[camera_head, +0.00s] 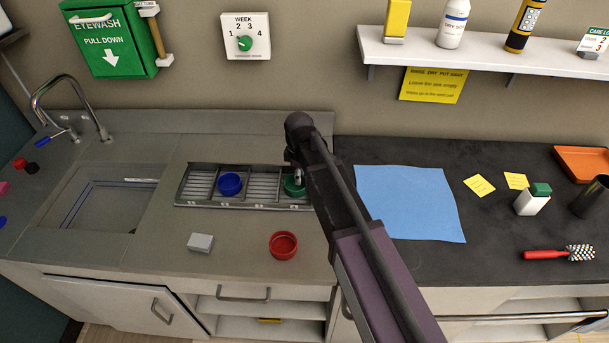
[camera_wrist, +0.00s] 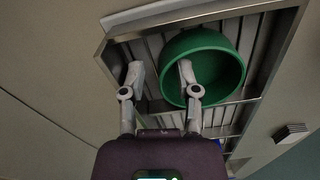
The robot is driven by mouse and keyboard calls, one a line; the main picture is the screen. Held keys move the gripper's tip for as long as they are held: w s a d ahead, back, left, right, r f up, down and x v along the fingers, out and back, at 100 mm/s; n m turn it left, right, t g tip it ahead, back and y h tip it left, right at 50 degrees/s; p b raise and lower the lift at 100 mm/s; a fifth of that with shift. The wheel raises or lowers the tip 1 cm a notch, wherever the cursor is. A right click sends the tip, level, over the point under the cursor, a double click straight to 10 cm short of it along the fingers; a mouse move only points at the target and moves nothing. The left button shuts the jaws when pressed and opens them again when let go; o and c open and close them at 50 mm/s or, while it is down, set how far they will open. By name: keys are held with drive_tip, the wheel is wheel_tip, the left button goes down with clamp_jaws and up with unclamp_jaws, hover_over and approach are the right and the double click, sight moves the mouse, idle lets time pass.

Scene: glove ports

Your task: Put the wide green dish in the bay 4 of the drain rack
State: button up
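The green dish (camera_head: 293,188) sits in the rightmost bay of the metal drain rack (camera_head: 203,205), partly hidden by my arm in the head view. In the wrist view the green dish (camera_wrist: 222,65) stands on the rack's slats, its open side showing. My gripper (camera_wrist: 161,75) straddles the dish's near wall, one finger outside and one over the inside. The fingers are apart with a gap to the wall, so it looks open and holds nothing. A blue dish (camera_head: 229,184) stands in another bay, left of the middle.
A red dish (camera_head: 283,245) and a small grey block (camera_head: 200,242) are on the counter in front of the rack. A sink (camera_head: 103,200) lies to the left. A blue mat (camera_head: 408,203) lies to the right, with a white shelf (camera_head: 480,50) above.

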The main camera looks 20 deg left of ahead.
drive_tip(key=shift+r, duration=0.2)
wheel_tip(320, 180, up, 12)
drive_tip(key=p, duration=1.2)
idle(0.3)
idle(0.5)
drive_tip(key=shift+d, duration=0.1)
drive_tip(key=s+d+m, duration=0.3)
drive_tip(key=d+m, duration=0.3)
drive_tip(key=d, duration=0.6)
drive_tip(key=s+d+m, duration=0.3)
drive_tip(key=d+m, duration=0.3)
drive_tip(key=d, duration=0.7)
drive_tip(key=s+d+m, duration=0.3)
drive_tip(key=d+m, duration=0.3)
drive_tip(key=d, duration=0.6)
drive_tip(key=shift+s+d+m, duration=0.2)
drive_tip(key=shift+d+m, duration=0.1)
drive_tip(key=shift+f, duration=0.1)
